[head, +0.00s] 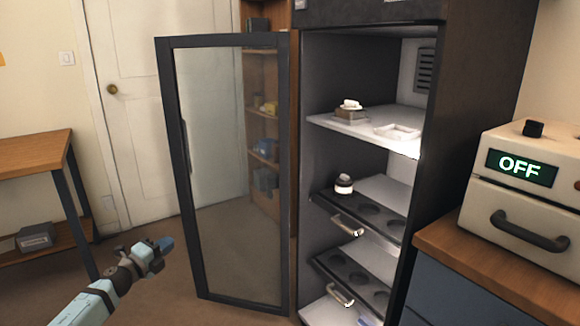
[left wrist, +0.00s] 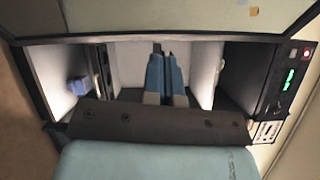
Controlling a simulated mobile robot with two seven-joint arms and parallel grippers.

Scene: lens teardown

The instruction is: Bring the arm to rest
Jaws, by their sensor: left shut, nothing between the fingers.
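My left arm comes in at the lower left of the head view. Its gripper (head: 163,246) is in the air in front of the open glass door, apart from it. In the left wrist view the two blue fingers (left wrist: 165,75) lie together, shut with nothing between them. My right arm and gripper do not show in either view.
The cabinet's glass door (head: 225,180) stands open. Inside are a shelf (head: 345,125) with small items, and pull-out racks (head: 350,215) with round holes. A wooden table (head: 35,150) is at left. A box reading OFF (head: 520,190) sits on the right counter (head: 480,275).

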